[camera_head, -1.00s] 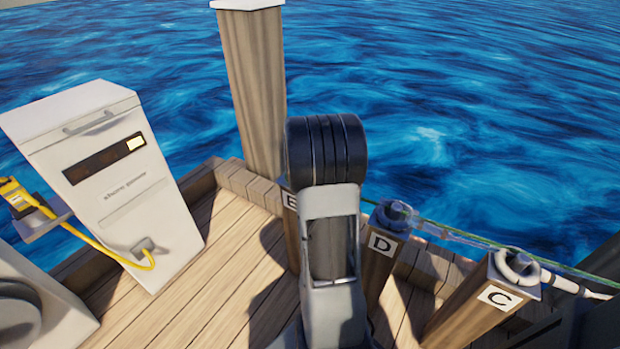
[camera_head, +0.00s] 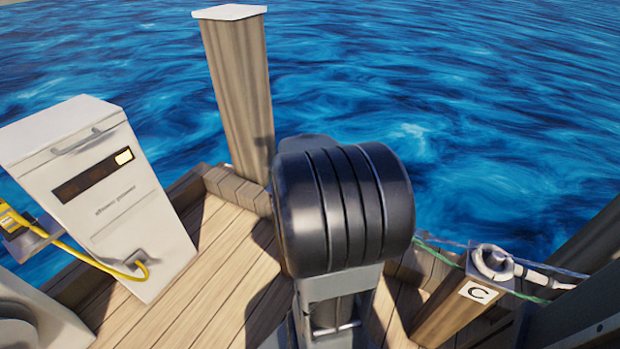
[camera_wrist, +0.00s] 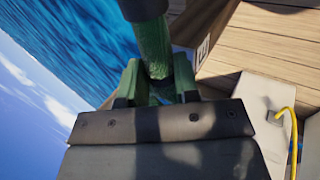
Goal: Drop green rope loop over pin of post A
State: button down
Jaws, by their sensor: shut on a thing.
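In the wrist view my gripper (camera_wrist: 158,88) is shut on the green rope loop (camera_wrist: 153,48), a thick green strand between the jaws. A dark part covers the strand's upper end. A thin green line (camera_head: 533,298) also shows in the head view beside post C. My gripper is hidden behind my arm in the head view. Post A and its pin cannot be made out. A labelled wooden post (camera_wrist: 188,25) stands just past the rope in the wrist view, its letter too small to read.
Post C (camera_head: 445,310) carries a grey ring and a white rope end. A tall white-capped piling (camera_head: 238,95) stands at the deck corner. The shore power cabinet (camera_head: 115,195), with a yellow cable, stands at left. Open planks (camera_head: 225,270) lie between; water lies beyond.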

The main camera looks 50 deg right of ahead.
notch_tip(320, 180, up, 10)
jog(key=s+a+p, duration=0.2)
jog(key=p, duration=0.6)
jog(key=shift+s, duration=0.3)
dwell(0.5)
jog(key=shift+a, duration=0.1)
